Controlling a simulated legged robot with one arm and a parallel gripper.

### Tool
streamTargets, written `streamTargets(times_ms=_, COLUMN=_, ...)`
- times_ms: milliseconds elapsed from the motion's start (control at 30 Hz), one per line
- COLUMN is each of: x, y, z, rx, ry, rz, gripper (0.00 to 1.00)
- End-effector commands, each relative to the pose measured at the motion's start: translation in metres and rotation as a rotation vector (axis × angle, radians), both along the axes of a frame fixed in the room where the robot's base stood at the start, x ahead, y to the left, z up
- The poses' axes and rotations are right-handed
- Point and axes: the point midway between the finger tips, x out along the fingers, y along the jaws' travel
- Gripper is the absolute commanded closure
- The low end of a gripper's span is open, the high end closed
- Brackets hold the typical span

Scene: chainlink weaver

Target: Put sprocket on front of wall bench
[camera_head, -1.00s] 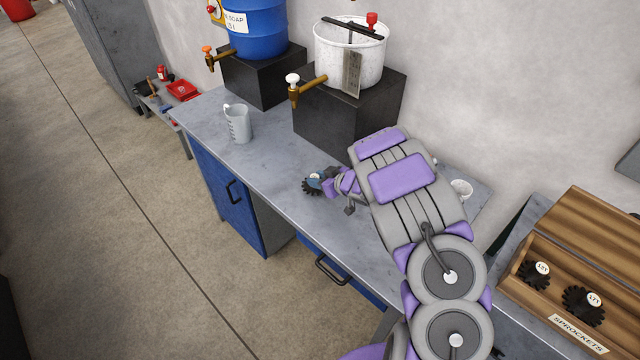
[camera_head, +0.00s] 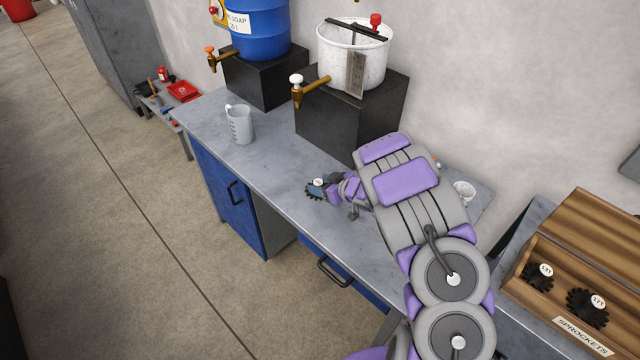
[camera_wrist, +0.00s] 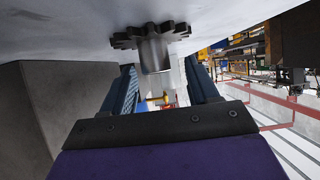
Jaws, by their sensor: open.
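The sprocket (camera_head: 313,191) is dark and toothed with a pale tag on top. It lies on the wall bench (camera_head: 270,165), close to the front edge. In the wrist view the sprocket (camera_wrist: 125,41) shows at the top against the bench surface, its grey hub pointing away from the surface. My gripper (camera_head: 331,184) is open just right of the sprocket in the head view. In the wrist view its two dark fingers (camera_wrist: 163,88) stand apart on either side of the hub, with visible gaps. My arm hides part of the bench.
A measuring jug (camera_head: 240,125) stands left on the bench. Black blocks at the back carry a blue drum (camera_head: 262,30) and a white pot (camera_head: 350,60) with taps. A white cup (camera_head: 464,191) is right of my arm. A wooden box (camera_head: 580,335) at right holds two sprockets.

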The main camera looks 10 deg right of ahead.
Motion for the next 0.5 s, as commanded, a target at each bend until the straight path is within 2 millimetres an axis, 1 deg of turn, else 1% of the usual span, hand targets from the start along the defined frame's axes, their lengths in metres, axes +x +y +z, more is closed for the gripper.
streamTargets(times_ms=100, x=-0.013, y=-0.012, z=0.013, rx=-0.002, ry=-0.004, rz=-0.003, gripper=0.41)
streamTargets(times_ms=200, x=-0.029, y=-0.024, z=0.022, rx=-0.002, ry=0.002, rz=-0.007, gripper=0.41)
streamTargets(times_ms=333, x=-0.048, y=-0.035, z=0.036, rx=-0.003, ry=-0.002, rz=-0.004, gripper=0.41)
streamTargets(times_ms=500, x=-0.068, y=-0.047, z=0.047, rx=-0.001, ry=0.0, rz=-0.004, gripper=0.41)
